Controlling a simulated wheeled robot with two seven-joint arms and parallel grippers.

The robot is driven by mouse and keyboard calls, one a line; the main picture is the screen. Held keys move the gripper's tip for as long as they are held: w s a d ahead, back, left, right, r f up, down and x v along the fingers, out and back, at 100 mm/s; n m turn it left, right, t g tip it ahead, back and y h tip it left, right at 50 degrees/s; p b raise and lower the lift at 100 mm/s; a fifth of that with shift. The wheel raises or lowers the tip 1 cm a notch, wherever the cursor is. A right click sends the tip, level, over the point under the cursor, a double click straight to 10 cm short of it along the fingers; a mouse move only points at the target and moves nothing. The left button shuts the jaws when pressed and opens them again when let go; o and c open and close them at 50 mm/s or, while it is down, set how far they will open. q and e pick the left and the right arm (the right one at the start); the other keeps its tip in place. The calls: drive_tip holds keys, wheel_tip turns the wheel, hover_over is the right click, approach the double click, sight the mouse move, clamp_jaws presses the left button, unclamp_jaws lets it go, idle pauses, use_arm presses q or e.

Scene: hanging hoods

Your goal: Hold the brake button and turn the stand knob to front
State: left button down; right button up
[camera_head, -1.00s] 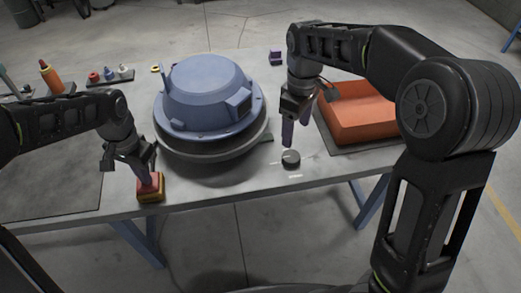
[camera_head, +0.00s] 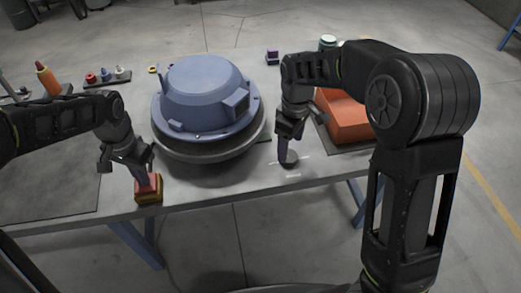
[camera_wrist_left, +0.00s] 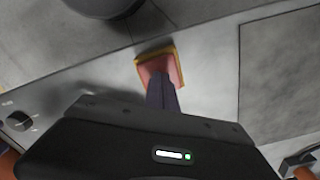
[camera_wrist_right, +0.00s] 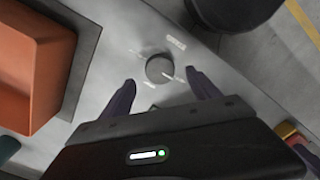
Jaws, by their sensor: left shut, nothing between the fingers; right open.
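The brake button (camera_head: 149,189) is a red block on a yellow base near the table's front edge. My left gripper (camera_head: 145,182) is shut and empty, its fingertips on the button's red top; the left wrist view also shows them at the button (camera_wrist_left: 162,72). The stand knob (camera_wrist_right: 159,68) is a dark round knob with label marks around it; in the head view the knob (camera_head: 290,158) is partly hidden. My right gripper (camera_head: 284,150) is open and points down at the knob. In the right wrist view its fingers (camera_wrist_right: 160,90) stand apart on either side of the knob.
A blue hood (camera_head: 208,95) sits on a dark round stand (camera_head: 190,152) between my arms. An orange bin (camera_head: 347,120) is behind my right arm. Small bottles (camera_head: 106,75) and a grey mat (camera_head: 60,185) lie at the left.

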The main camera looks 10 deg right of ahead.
sight(289, 156)
use_arm(q)
drive_tip(key=shift+s+f, duration=0.15)
drive_tip(key=shift+f, duration=0.05)
use_arm(e)
wheel_tip(289, 156, down, 4)
drive_tip(key=shift+f, duration=0.15)
drive_tip(key=shift+c, duration=0.4)
drive_tip(key=c, duration=1.3)
